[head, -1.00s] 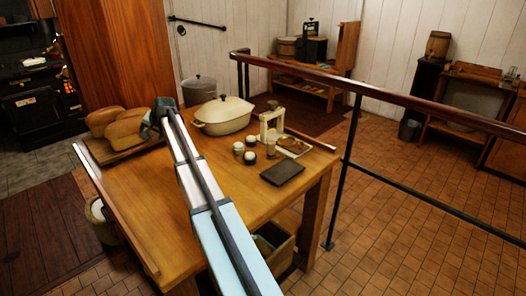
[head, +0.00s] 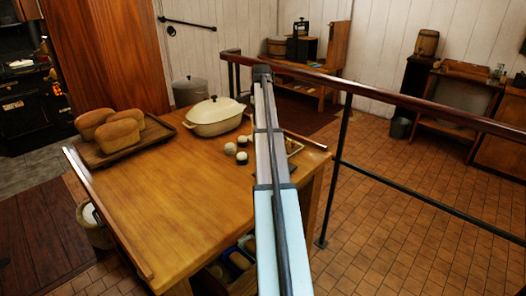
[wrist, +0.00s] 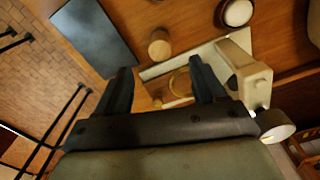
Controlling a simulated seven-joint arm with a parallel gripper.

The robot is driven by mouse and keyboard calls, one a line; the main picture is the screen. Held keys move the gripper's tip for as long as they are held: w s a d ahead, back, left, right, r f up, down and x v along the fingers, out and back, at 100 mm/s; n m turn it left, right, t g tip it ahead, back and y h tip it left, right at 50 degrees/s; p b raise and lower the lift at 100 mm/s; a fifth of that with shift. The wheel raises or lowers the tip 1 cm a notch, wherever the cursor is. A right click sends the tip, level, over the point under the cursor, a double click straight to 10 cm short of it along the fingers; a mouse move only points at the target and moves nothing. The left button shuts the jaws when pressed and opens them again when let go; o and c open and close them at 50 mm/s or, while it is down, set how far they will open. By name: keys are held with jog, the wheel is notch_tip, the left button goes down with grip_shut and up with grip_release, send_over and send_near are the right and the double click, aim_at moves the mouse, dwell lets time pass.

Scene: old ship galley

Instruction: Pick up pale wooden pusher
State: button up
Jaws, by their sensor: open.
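The pale wooden pusher looks to be the short round wooden piece (wrist: 159,46) in the wrist view, seen nearly end-on on the table. It lies just beyond and between the fingertips of my gripper (wrist: 160,66), not touching them. My gripper is open and empty. A cream press-like device (wrist: 241,72) with a pale base and a round ring (wrist: 180,82) stands beside the pusher, partly behind the right finger. In the head view my arm hides the pusher and my gripper.
A dark flat slab (wrist: 95,35) lies left of the pusher. Small white-topped jars (head: 230,149) and a lidded cream pot (head: 214,116) stand nearby. Loaves (head: 118,133) sit on a board at the table's left. A railing (head: 400,98) runs behind the table (head: 170,210).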

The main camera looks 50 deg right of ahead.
notch_tip(320, 180, down, 8)
jog(key=shift+f, duration=0.2)
jog(key=shift+s+d+f, duration=0.1)
jog(key=shift+d+f, duration=0.05)
jog(key=shift+f, duration=2.5)
jog(key=shift+c, duration=0.3)
jog(key=c, duration=1.2)
